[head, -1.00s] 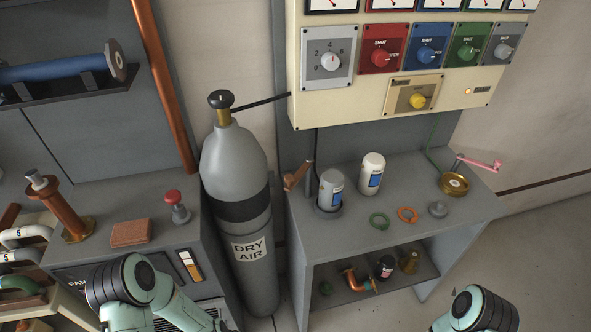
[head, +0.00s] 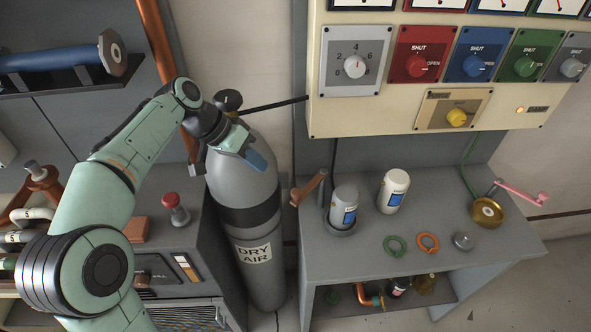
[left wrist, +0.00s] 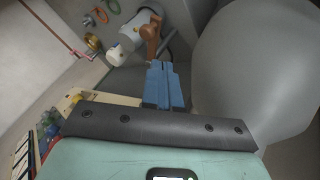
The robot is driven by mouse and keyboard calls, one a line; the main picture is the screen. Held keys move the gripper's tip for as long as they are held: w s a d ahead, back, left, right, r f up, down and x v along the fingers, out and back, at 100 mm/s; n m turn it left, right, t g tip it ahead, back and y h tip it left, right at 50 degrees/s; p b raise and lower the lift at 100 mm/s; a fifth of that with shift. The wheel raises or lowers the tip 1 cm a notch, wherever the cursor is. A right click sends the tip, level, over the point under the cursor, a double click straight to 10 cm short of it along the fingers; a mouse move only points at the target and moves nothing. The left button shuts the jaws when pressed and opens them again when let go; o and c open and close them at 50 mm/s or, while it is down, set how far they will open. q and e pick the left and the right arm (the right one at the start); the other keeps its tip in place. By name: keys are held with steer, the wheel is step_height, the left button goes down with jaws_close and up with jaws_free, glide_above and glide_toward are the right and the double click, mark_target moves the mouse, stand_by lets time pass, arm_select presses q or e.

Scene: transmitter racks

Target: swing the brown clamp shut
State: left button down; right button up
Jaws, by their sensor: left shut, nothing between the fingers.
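The brown clamp (head: 309,188) is a short arm on a post at the left end of the grey bench. It stands out to the left of the canister (head: 344,205), which sits upright in a round holder (head: 340,227). In the left wrist view the clamp (left wrist: 152,32) shows beyond the fingertips, beside the canister (left wrist: 136,27). My left gripper (head: 257,160) is in front of the grey gas cylinder, left of the clamp and apart from it. Its blue fingers (left wrist: 163,82) are shut and empty. My right gripper is out of view.
The dry air cylinder (head: 243,180) stands close by my left gripper. A second white canister (head: 392,191), a green ring (head: 395,246), an orange ring (head: 428,242) and a brass dish (head: 487,211) are on the bench. The switch panel (head: 400,118) overhangs it.

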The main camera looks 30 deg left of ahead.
arm_select(q)
steer(key=x, duration=0.9)
steer(key=shift+d+f+b, duration=0.2)
steer(key=shift+b, duration=0.15)
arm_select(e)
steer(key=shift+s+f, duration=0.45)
arm_select(q)
steer(key=shift+s+d, duration=0.1)
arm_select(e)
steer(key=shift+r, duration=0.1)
